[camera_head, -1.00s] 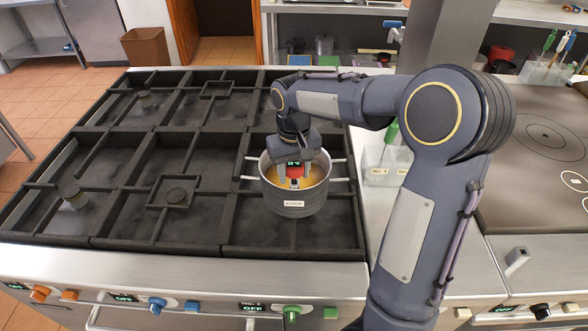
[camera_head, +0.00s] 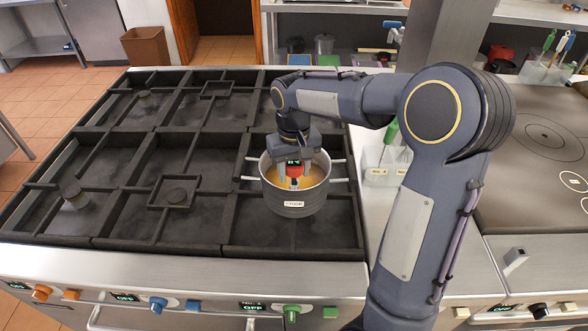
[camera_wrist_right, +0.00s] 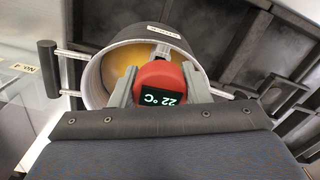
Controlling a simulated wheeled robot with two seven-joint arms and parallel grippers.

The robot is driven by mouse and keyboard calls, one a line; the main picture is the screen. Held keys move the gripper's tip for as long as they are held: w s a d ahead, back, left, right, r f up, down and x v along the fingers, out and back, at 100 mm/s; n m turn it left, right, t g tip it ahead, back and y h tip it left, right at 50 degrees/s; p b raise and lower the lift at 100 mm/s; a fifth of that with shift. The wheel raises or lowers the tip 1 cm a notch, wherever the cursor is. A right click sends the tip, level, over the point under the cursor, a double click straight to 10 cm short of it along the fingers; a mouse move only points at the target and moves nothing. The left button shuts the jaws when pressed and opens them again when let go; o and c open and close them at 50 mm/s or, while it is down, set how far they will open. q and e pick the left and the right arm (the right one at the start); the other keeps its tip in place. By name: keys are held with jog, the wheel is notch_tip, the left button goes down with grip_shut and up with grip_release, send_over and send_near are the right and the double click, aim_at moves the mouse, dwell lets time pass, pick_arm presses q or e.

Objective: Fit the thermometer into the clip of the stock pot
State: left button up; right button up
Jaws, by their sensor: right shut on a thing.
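The stock pot (camera_head: 295,205) stands on the front right burner of the grill, with orange liquid inside and a white label on its front. It also shows in the right wrist view (camera_wrist_right: 98,80). My right gripper (camera_head: 294,180) is over the pot's mouth, shut on the red thermometer (camera_head: 294,169). In the right wrist view the thermometer (camera_wrist_right: 160,82) sits between both fingers, its display reading 22 °C. A pale metal piece shows at the pot's inner wall just beyond the red head; I cannot tell whether the thermometer is in the clip. My left gripper is not in view.
The black slatted grill (camera_head: 178,240) fills the left and middle, mostly clear. A clear holder (camera_head: 378,172) with a green-handled tool stands right of the pot. A flat hob (camera_head: 535,150) lies at the far right. Coloured knobs line the front edge.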

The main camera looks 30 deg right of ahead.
jog(key=shift+r+p, duration=1)
jog(key=shift+r, duration=0.35)
jog(key=shift+r+p, duration=0.4)
jog(key=shift+r, duration=0.6)
